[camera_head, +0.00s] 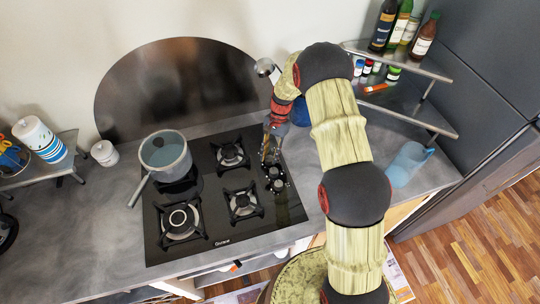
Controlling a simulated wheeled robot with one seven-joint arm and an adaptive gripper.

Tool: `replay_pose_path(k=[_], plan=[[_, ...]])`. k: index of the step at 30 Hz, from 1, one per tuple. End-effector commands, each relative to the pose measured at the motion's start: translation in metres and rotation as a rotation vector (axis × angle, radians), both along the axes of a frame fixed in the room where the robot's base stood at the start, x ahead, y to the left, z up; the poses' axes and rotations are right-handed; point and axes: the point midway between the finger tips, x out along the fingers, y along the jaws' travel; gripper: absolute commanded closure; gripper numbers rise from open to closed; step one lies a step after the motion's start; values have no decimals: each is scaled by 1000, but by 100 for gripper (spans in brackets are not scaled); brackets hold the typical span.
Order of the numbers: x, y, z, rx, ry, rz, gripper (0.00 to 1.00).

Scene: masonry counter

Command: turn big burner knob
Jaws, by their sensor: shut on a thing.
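The black gas cooktop (282,215) is set in the grey counter. My gripper (267,158) reaches down from the right to the back end of this row. Its fingers are closed at a knob there, which they mostly hide. I cannot read which burner that knob serves or how far it is turned. The front-left burner (181,221) looks the largest of the burners in view.
A grey pot (166,152) stands on the back-left burner, its handle pointing front left. A metal shelf (425,66) with bottles and small jars is at the right. A blue pitcher (407,164) stands on the right counter.

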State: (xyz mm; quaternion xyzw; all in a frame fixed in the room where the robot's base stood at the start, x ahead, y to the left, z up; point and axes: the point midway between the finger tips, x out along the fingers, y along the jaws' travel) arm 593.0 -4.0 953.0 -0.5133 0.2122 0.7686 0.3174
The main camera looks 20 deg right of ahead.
Motion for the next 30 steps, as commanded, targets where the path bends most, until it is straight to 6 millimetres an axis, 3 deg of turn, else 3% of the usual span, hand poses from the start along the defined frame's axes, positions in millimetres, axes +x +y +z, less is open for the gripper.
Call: replay_pose_path(k=[7,8,11,22,30], plan=[[0,0,0,0,-1,-1,100],[0,0,0,0,-1,-1,73],[0,0,0,0,-1,-1,67],[2,-1,4,0,-2,-2,67],[15,-13,45,0,-6,-4,67]])
